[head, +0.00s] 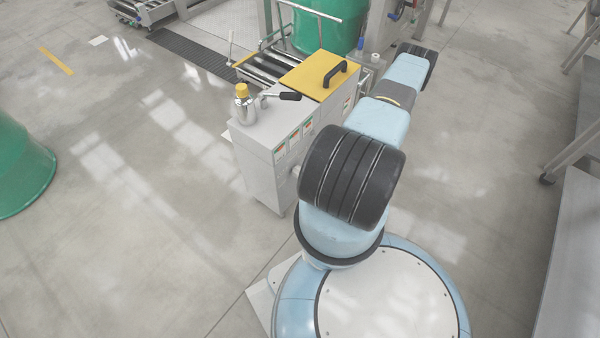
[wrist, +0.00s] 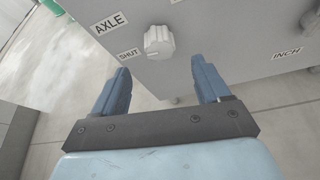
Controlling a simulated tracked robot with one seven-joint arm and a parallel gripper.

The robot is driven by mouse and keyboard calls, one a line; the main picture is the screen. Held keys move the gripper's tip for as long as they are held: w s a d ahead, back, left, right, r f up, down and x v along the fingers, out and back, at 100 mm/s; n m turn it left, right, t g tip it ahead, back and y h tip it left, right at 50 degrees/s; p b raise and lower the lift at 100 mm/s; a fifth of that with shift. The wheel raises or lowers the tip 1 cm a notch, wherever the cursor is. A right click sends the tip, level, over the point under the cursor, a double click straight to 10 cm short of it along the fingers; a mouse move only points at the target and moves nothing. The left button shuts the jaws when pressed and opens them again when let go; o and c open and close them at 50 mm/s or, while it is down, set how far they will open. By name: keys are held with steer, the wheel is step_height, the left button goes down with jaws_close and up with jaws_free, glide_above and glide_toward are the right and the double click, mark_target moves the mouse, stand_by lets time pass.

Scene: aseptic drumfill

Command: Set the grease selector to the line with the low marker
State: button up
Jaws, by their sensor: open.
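In the wrist view a pale ribbed knob (wrist: 158,41), probably the grease selector, is on a grey panel (wrist: 225,35). Labels AXLE (wrist: 109,22), SHUT (wrist: 130,54) and INCH (wrist: 287,52) are around it. My gripper (wrist: 161,70) is open, its two blue fingers spread on either side and short of the knob, with nothing between them. In the head view my gripper is hidden. Several small gauge-like plates with coloured bands (head: 294,140) are on the grey cabinet's side (head: 262,178); their markers are too small to read.
The cabinet top carries a yellow lid (head: 312,72) with a black handle, a black-gripped lever (head: 289,96) and a yellow-capped metal fitting (head: 243,103). A roller conveyor (head: 262,66) and green drum (head: 322,25) stand behind. Another green drum (head: 20,170) is at left. Floor between is clear.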

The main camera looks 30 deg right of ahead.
steer(key=x, duration=0.9)
steer(key=shift+w+a+f, duration=0.15)
steer(key=shift+w+a, duration=0.05)
steer(key=shift+w, duration=0.1)
steer(key=c, duration=0.9)
steer(key=shift+d, duration=0.15)
steer(key=shift+c, duration=0.3)
